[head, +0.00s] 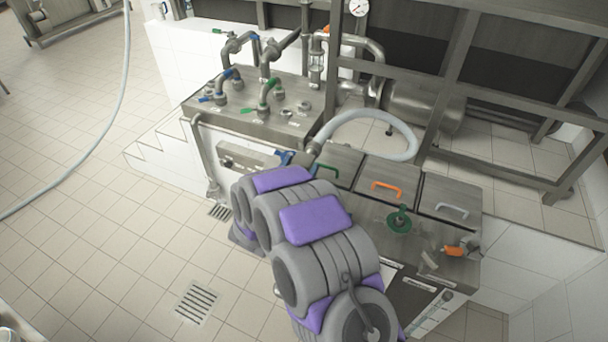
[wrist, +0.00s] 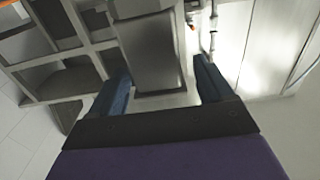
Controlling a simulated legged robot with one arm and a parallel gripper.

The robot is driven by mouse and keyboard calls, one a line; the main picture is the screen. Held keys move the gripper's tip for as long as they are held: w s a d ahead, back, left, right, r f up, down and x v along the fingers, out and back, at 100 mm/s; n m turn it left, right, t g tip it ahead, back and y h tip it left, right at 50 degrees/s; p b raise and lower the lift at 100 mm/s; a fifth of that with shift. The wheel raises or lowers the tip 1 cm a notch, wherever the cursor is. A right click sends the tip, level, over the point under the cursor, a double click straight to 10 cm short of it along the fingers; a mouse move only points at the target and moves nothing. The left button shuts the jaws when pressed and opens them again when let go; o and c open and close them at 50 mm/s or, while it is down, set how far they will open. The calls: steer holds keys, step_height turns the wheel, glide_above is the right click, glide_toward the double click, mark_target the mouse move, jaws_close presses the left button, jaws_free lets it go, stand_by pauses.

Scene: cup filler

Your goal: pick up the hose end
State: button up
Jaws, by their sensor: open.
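The pale hose (head: 375,114) curves in a loop over the back of the steel counter. Its metal hose end (head: 317,144) points down and left, close to my gripper (head: 287,158), which is partly hidden behind my purple and grey arm. In the wrist view my gripper (wrist: 161,68) is open, its two dark blue fingers apart. A grey blocky part (wrist: 148,55) shows between and beyond the fingers.
The counter has lids with green, orange (head: 387,187) and grey handles, and a green valve (head: 399,220). A raised panel (head: 258,108) with pipes and valves stands behind left. A steel frame (head: 455,70) rises behind. Another hose (head: 105,130) hangs at left over open tiled floor.

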mark_target(313, 150)
steer(key=x, duration=0.3)
steer(key=shift+w+d+f+b, duration=0.1)
steer(key=shift+w+d+b, duration=0.05)
steer(key=shift+w+b, duration=0.15)
jaws_close()
stand_by(0.5)
